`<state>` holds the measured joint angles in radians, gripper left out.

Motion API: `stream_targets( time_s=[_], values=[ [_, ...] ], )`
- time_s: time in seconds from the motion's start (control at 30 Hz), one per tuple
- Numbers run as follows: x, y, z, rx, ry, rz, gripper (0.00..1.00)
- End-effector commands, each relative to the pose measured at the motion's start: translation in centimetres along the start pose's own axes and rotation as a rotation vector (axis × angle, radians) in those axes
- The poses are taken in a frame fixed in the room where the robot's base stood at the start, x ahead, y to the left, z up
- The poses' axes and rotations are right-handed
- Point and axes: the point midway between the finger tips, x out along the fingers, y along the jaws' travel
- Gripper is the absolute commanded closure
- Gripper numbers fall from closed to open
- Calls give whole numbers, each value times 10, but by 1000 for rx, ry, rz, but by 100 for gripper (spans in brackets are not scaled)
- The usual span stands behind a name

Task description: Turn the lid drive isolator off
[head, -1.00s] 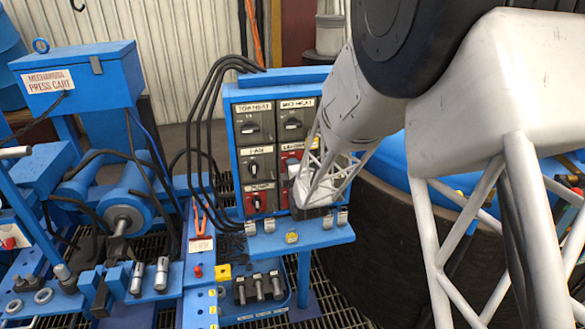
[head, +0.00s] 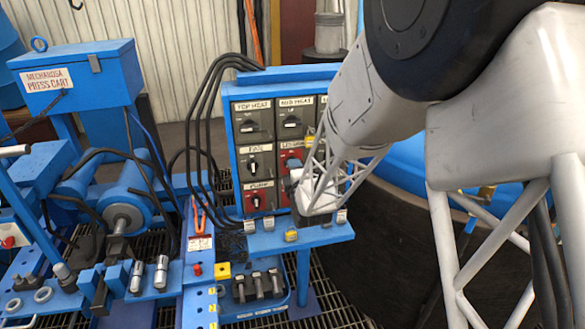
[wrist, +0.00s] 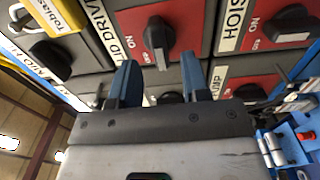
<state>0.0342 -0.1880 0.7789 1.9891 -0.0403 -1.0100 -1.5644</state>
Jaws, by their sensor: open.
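The lid drive isolator is a black rotary knob on a red plate (wrist: 158,40), with a LID DRIVE label beside it in the wrist view. In the head view its red plate (head: 290,158) is partly covered by my gripper. The knob handle runs roughly up and down in the wrist view. An ON mark shows beside it; I cannot tell which mark it points to. My gripper (wrist: 158,78) is open, its two blue fingers apart and just below the knob in the picture. I see nothing between the fingers, and contact with the knob cannot be told.
The HOIST isolator (wrist: 290,27) and a partly hidden PUMP isolator are close by. A yellow padlock (wrist: 50,14) hangs on a neighbouring switch. The blue panel (head: 283,75) has a shelf below. Black cables (head: 205,105) hang at its left, near the press cart (head: 85,75).

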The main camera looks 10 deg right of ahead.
Motion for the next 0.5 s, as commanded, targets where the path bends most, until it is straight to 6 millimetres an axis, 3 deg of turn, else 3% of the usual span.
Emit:
stream_targets(
  time_s=[0.3, 0.5],
  values=[
    [-32, 0, 0, 0, 0, 0, 57],
    [-42, 0, 0, 0, 0, -1, 57]
  ],
)
